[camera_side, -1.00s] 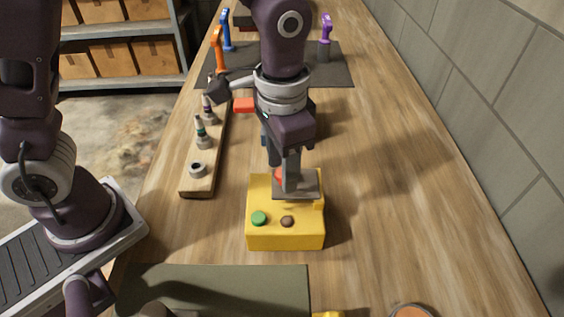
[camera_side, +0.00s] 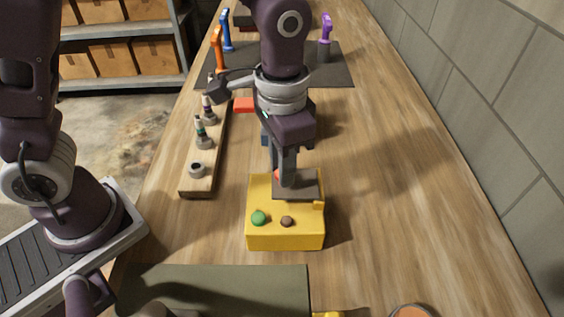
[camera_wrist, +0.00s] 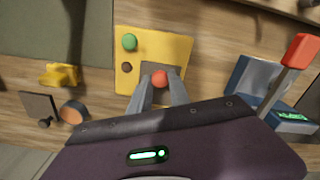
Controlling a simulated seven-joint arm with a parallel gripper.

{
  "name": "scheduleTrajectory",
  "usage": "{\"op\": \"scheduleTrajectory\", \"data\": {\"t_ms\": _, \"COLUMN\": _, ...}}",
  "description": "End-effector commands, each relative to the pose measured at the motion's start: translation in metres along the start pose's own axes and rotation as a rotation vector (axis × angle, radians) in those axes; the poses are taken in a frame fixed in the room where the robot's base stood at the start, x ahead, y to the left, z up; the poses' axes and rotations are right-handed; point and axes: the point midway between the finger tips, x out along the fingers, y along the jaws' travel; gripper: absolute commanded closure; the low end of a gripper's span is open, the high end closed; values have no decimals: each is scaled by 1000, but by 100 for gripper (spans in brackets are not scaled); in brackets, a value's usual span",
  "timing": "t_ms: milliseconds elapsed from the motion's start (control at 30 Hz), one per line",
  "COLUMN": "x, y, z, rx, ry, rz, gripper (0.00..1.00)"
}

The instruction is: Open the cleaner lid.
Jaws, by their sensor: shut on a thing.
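The cleaner appears to be the yellow box (camera_side: 262,235) in the middle of the bench, with a green button (camera_side: 259,218) and a dark brown button (camera_side: 287,222) on its near part. Its dark grey lid (camera_side: 305,188) lies over the far part, looking flat or nearly so. My gripper (camera_side: 284,180) is above the lid, pointing down, shut on a red knob (camera_wrist: 160,77). In the wrist view the knob sits between my fingertips, with the yellow box (camera_wrist: 180,50) around it. The fingers hide part of the lid.
A wooden rack (camera_side: 197,180) with several small bottles stands to the left. A blue-grey device with a red-handled lever (camera_wrist: 300,50) is close by. A green mat (camera_side: 220,288) lies in front. The bench right of the box is clear up to the wall.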

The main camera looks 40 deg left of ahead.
Motion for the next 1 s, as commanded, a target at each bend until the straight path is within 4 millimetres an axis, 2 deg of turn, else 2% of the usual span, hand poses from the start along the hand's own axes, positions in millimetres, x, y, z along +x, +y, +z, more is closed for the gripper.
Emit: {"op": "scheduleTrajectory", "data": {"t_ms": 1000, "x": -2, "y": 1, "z": -3, "rx": 2, "ry": -32, "rz": -14, "gripper": 100}}
